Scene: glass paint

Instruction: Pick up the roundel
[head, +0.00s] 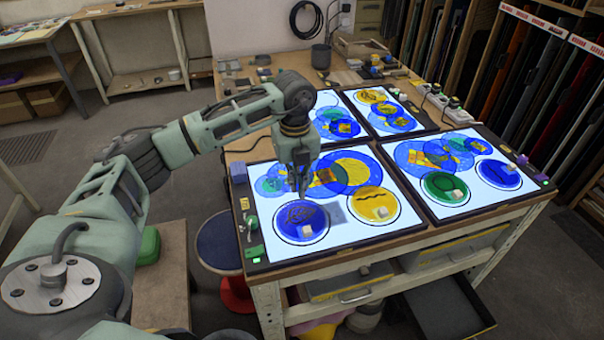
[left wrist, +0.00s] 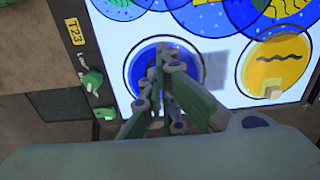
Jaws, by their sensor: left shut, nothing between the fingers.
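A dark blue roundel (head: 288,217) with a dark pattern and a small pale block (head: 307,231) on it lies in a black ring at the near left of the front-left light panel. It also shows in the left wrist view (left wrist: 139,72), partly hidden by my fingers. A yellow roundel (head: 370,199) with a dark wavy line and a pale block lies to its right. My left gripper (head: 302,192) points down above the panel over the far side of the blue roundel. Its fingers are together with nothing between them, and they also show in the left wrist view (left wrist: 166,58).
Overlapping coloured discs (head: 345,172) lie behind these roundels. Another light panel with a green roundel (head: 444,187) and a blue roundel (head: 499,174) stands to the right. A purple block (head: 238,173) sits at the left table edge. A stool (head: 222,243) stands below.

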